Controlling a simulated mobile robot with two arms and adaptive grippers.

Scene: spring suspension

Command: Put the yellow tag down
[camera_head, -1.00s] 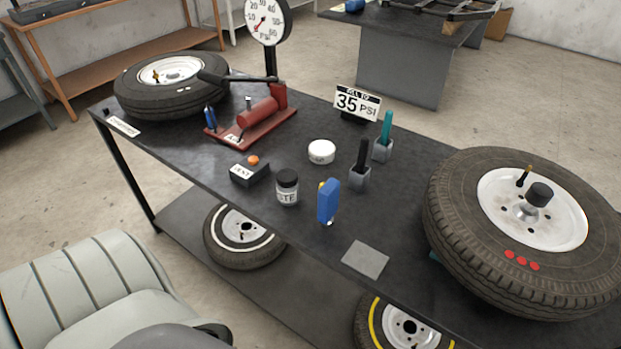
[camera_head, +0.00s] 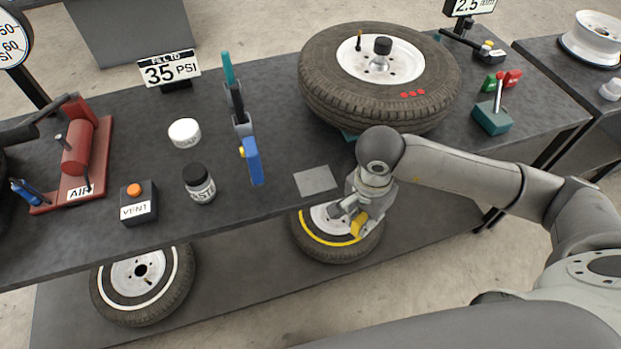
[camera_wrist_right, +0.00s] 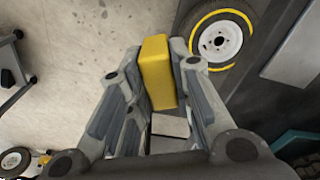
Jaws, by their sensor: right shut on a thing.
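The yellow tag (camera_wrist_right: 157,72) is a block-like yellow piece, held between the fingers of my right gripper (camera_wrist_right: 160,85) in the right wrist view. In the head view the tag (camera_head: 360,226) shows below my right gripper (camera_head: 350,212), in front of the bench's near edge, with the yellow-ringed tire behind it. A grey square pad (camera_head: 315,181) lies on the bench top just to the left of the gripper. My left gripper is not in view.
On the bench (camera_head: 280,205) stand a blue-handled tool (camera_head: 252,160), a paste jar (camera_head: 199,183), a vent box (camera_head: 138,203), a white round tub (camera_head: 184,133) and a 35 PSI sign (camera_head: 170,70). A large tire (camera_head: 330,85) lies behind the gripper. A yellow-ringed tire (camera_head: 310,245) is on the lower shelf.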

